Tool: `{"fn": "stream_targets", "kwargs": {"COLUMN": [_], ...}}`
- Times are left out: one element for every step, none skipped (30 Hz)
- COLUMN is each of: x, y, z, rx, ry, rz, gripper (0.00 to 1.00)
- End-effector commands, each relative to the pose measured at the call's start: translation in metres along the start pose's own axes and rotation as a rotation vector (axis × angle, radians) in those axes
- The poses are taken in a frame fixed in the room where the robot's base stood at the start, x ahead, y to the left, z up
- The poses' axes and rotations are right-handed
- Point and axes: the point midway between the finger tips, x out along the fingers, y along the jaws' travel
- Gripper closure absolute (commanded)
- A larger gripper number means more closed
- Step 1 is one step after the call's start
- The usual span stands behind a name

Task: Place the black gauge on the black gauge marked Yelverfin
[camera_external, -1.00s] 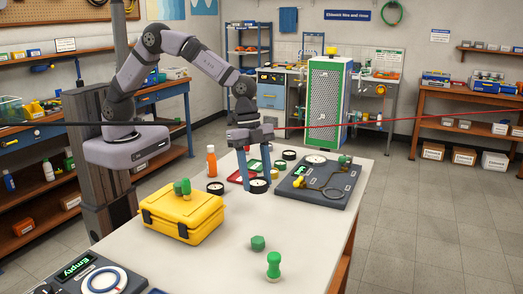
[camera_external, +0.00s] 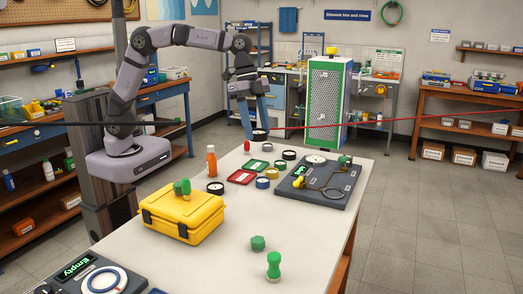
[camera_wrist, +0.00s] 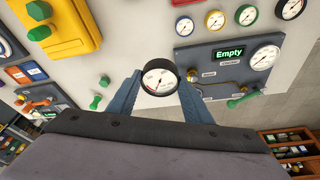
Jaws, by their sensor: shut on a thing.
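My gripper (camera_external: 259,130) is raised above the far end of the table and shut on a black-rimmed gauge (camera_external: 260,136) with a white dial. In the wrist view the held gauge (camera_wrist: 160,78) sits between the two blue fingers, its dial facing the camera. Other black gauges stand on the table: one (camera_external: 215,187) near the orange bottle and one (camera_external: 289,155) at the far side. The name Yelverfin cannot be read on any gauge.
Yellow-rimmed (camera_external: 272,173) and green-rimmed (camera_external: 281,164) gauges stand near a red tray (camera_external: 241,177) and a green tray (camera_external: 256,164). A dark panel (camera_external: 335,192) lies right. A yellow case (camera_external: 183,211) and orange bottle (camera_external: 211,162) stand left.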

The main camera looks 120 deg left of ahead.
Motion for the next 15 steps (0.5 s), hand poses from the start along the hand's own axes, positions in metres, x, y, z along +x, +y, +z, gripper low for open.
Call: {"fn": "stream_targets", "kwargs": {"x": [-0.003, -0.005, -0.006, -0.007, -0.007, -0.005, -0.004, -0.002, 0.002, 0.004, 0.008, 0.012, 0.017, 0.02, 0.025], "y": [0.003, 0.006, 0.01, 0.014, 0.018, 0.024, 0.029, 0.034, 0.041, 0.046, 0.051, 0.057, 0.061, 0.065, 0.07], "z": [0.014, 0.021, 0.032, 0.039, 0.046, 0.055, 0.061, 0.067, 0.075, 0.08, 0.085, 0.092, 0.097, 0.101, 0.107], "rx": [-0.012, -0.017, -0.021, -0.019, -0.018, -0.012, -0.006, 0.001, 0.013, 0.022, 0.031, 0.043, 0.052, 0.062, 0.074], "ry": [0.002, 0.002, 0.001, 0.001, 0.001, 0.0, -0.001, 0.0, -0.001, 0.0, -0.001, -0.001, -0.001, -0.001, -0.001], "rz": [-0.005, -0.006, -0.007, -0.006, -0.006, -0.003, -0.001, 0.0, 0.005, 0.006, 0.01, 0.013, 0.016, 0.018, 0.022], "gripper": [0.83, 0.83, 0.83, 0.83, 0.83, 0.83, 0.83, 0.83, 0.83, 0.83, 0.83, 0.83, 0.83, 0.83, 0.83]}}
